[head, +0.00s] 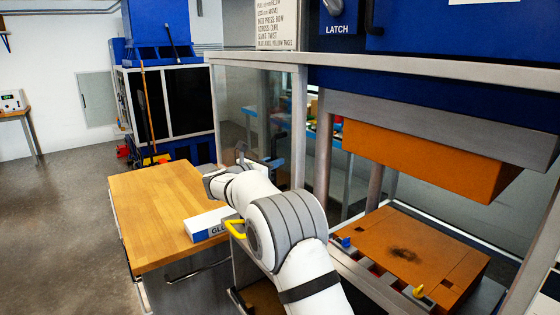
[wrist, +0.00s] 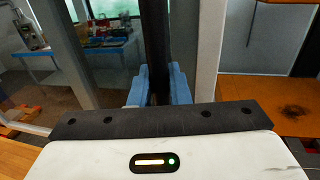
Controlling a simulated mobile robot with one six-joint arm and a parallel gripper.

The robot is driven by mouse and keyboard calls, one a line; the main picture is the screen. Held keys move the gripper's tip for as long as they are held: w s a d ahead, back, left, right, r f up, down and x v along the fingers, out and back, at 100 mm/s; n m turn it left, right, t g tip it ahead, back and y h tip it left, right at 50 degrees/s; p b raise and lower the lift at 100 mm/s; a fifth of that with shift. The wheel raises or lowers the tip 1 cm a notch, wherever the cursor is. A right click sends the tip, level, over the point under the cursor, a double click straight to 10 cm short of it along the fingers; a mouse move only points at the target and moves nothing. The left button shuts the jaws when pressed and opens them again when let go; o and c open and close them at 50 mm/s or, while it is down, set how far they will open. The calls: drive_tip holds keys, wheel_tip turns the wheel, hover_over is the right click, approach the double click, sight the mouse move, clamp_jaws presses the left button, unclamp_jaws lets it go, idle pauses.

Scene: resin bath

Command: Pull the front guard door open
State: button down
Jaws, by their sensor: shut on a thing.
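My gripper (wrist: 159,86) is shut on a dark upright handle bar (wrist: 155,32), with one blue finger on each side of it in the wrist view. In the head view, my gripper (head: 270,163) is partly hidden by my own arm, and the handle is hard to make out. The clear guard door (head: 247,105) appears as a see-through panel in a pale metal frame, left of the press opening. A pale frame post (wrist: 208,45) stands right of the handle. How far the door stands open is hard to tell.
The press has an orange upper block (head: 420,155) above an orange lower plate (head: 405,250) with a dark smudge. A wooden-topped cabinet (head: 150,205) with a white box (head: 207,224) stands left of my arm. Bare floor (head: 60,220) lies farther left.

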drive_tip(key=shift+w, duration=0.25)
drive_tip(key=c, duration=1.8)
unclamp_jaws()
drive_tip(key=o, duration=0.3)
drive_tip(key=shift+w+d, duration=0.15)
drive_tip(key=shift+o, duration=0.2)
drive_tip(key=shift+a, duration=0.2)
drive_tip(key=shift+s, duration=0.2)
drive_tip(key=b+v, duration=0.2)
drive_tip(key=v, duration=0.5)
drive_tip(key=shift+s+a, duration=0.25)
drive_tip(key=shift+a, duration=0.05)
drive_tip(key=shift+r, duration=0.1)
